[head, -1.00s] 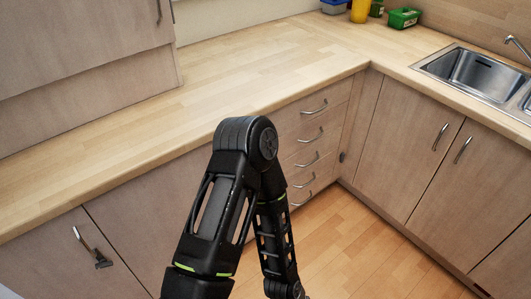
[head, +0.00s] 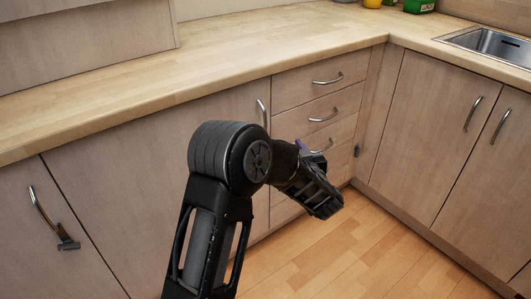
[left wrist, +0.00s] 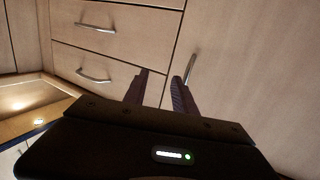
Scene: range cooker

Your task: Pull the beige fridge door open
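A metal handle (left wrist: 190,66) on a wide door front is just beyond the right finger; contact cannot be seen. My right gripper is not in view.
A stack of drawers (head: 320,92) with metal handles stands right of the middle door. Corner cupboards (head: 440,130) and a sink (head: 490,45) are on the right. The wooden worktop (head: 230,55) runs above. The wooden floor (head: 350,250) is clear.

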